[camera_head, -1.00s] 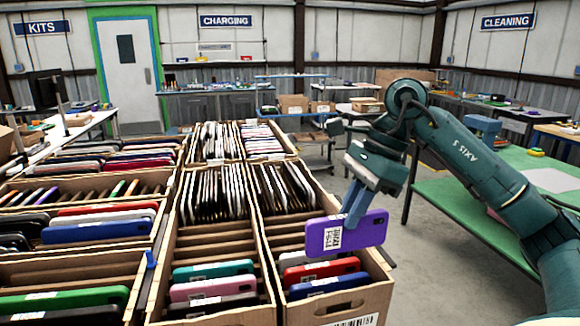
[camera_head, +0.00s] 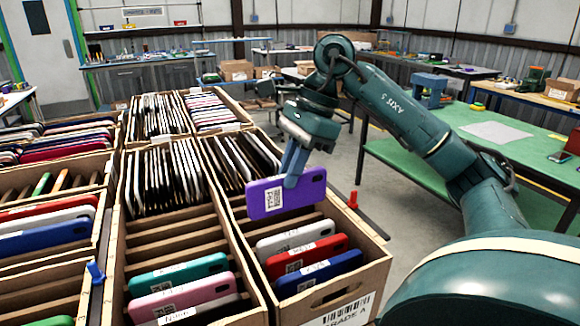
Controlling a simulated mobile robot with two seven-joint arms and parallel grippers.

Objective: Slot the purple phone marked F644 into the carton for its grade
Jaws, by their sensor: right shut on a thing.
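My right gripper (camera_head: 292,168) is shut on the purple phone (camera_head: 310,188), gripping its upper edge. The phone is held tilted, with a white label on its left part; the label's print is too small to read surely. It hangs over the right-hand carton (camera_head: 372,272), whose front label ends in "GRADE A". In that carton, a white, a red and a blue phone lean in the front slots, with empty ridged slots behind them. Whether the phone's lower edge touches the carton is not clear. My left gripper is not in view.
A red peg (camera_head: 353,200) and a blue peg (camera_head: 95,272) stand beside cartons. A green table (camera_head: 440,165) is at right.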

